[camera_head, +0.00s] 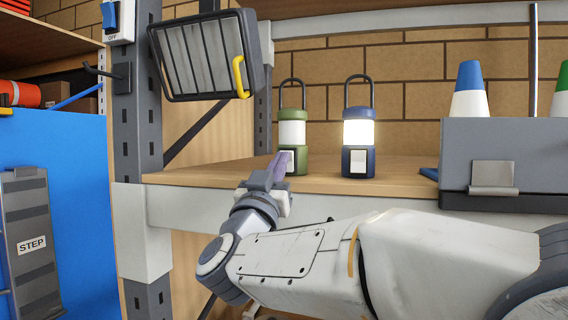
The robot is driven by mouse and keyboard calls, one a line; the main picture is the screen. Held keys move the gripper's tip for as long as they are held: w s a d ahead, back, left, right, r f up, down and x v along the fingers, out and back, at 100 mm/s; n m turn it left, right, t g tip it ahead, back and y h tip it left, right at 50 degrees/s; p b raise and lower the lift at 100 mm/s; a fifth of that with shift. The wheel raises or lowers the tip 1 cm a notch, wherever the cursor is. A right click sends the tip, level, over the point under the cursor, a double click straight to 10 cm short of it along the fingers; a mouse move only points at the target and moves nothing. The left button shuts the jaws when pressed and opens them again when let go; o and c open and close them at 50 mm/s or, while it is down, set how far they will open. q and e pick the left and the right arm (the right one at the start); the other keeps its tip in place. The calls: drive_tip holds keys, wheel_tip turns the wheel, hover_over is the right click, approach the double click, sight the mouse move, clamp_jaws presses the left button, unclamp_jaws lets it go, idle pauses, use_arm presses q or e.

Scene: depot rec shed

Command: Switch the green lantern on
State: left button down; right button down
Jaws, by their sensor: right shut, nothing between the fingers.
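The green lantern (292,133) stands upright on the wooden shelf, with a dark loop handle and a white globe that does not glow. A switch on its lower front is partly hidden by my right gripper (280,163). My right gripper is shut and empty. Its fingertips are at the lower left front of the green lantern, at the switch; I cannot tell if they touch it. The blue lantern (358,162) stands upright to the right, its globe glowing brightly and a white switch on its front. My left gripper is not in view.
A grey bin (468,146) with cones stands at the right on the shelf (401,178). A tilted floodlight (206,56) with a yellow handle hangs above left, by a grey upright post (136,140). A step (31,243) leans at left.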

drive_tip(key=shift+w+d, duration=0.2)
drive_tip(key=shift+w, duration=0.45)
idle(0.7)
drive_tip(key=s+a+b, duration=0.2)
drive_tip(key=s, duration=0.6)
drive_tip(key=shift+s+a, duration=0.3)
drive_tip(key=shift+a, duration=0.1)
idle(0.4)
